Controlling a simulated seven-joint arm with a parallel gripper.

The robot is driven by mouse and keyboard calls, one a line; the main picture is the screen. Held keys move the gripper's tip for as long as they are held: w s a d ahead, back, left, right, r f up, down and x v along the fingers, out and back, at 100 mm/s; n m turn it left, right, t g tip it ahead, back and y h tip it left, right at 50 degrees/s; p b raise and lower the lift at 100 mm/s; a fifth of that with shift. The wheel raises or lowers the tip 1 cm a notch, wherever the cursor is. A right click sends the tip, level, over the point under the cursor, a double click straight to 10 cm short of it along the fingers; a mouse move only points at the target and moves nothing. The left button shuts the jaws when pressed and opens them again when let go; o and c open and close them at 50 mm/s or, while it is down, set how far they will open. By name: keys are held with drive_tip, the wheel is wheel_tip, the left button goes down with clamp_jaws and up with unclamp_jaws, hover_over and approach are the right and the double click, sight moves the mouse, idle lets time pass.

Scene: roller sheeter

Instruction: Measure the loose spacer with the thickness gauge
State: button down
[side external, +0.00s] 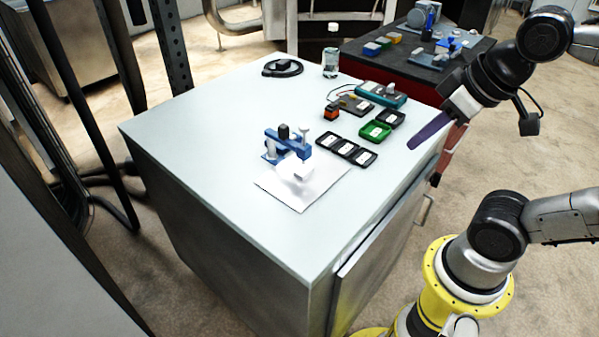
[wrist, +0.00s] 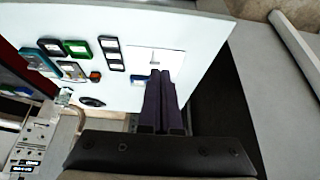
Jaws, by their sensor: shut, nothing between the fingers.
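A blue gauge stand (side external: 288,143) with a black knob and pale parts stands at the back of a white sheet (side external: 305,199) on the cabinet top. A small whitish block (side external: 303,173) is at its front; I cannot tell whether this is the loose spacer. My gripper (side external: 413,147) is shut and empty, its purple fingers in the air right of the cabinet top, well apart from the gauge. In the wrist view the shut fingers (wrist: 160,73) cover part of the gauge, leaving a blue bit (wrist: 138,79) visible.
Black trays (side external: 347,149), an open green case (side external: 376,131), an orange-black box (side external: 331,112), a teal meter (side external: 381,94), a glass jar (side external: 330,63) and a coiled black cable (side external: 283,67) lie behind. The front and left of the cabinet top (side external: 210,170) are clear.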

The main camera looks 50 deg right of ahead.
drive_tip(key=shift+s+f, duration=0.15)
drive_tip(key=shift+f, duration=0.45)
drive_tip(key=shift+s+f, duration=0.15)
drive_tip(key=shift+f, duration=0.4)
